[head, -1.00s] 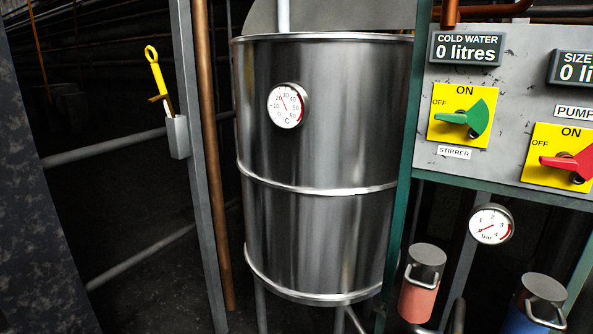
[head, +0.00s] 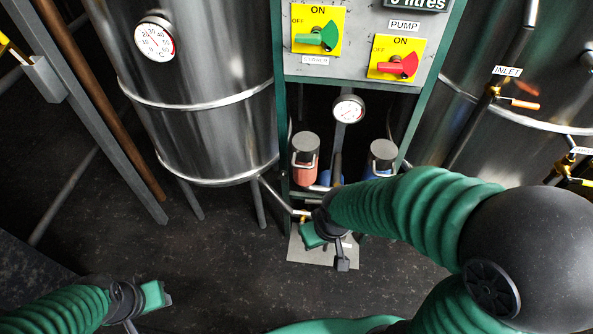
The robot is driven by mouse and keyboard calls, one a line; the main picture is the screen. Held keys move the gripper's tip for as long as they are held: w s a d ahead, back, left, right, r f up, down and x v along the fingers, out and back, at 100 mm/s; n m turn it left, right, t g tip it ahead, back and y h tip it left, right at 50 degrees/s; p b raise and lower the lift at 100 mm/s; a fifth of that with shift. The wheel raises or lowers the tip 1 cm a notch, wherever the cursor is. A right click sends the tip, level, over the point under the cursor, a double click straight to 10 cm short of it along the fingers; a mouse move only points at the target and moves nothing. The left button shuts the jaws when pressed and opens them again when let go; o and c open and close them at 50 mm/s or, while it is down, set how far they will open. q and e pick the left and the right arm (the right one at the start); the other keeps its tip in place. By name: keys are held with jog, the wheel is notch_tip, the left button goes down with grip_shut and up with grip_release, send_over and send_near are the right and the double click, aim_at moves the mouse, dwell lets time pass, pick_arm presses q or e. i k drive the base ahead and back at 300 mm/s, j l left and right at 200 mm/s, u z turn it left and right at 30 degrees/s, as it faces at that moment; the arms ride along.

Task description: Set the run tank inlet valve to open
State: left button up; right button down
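The inlet valve shows on the right-hand steel tank (head: 475,115) in the head view, under a white INLET label (head: 507,71). It has a brass body and an orange-tipped lever (head: 521,103) that points right, roughly level. My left gripper (head: 147,310) is at the bottom left, far from the valve. Neither gripper touches the lever. Whether their fingers are open or shut is unclear.
A control panel (head: 335,68) with a green stirrer switch and a red pump switch stands in the middle. Below it are a gauge (head: 348,109), a red canister (head: 305,160) and a blue one. Another steel tank (head: 190,80) is at left. A yellow-handled valve (head: 577,182) sits at lower right.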

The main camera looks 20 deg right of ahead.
aim_at(498, 99)
jog(key=z, duration=2.1)
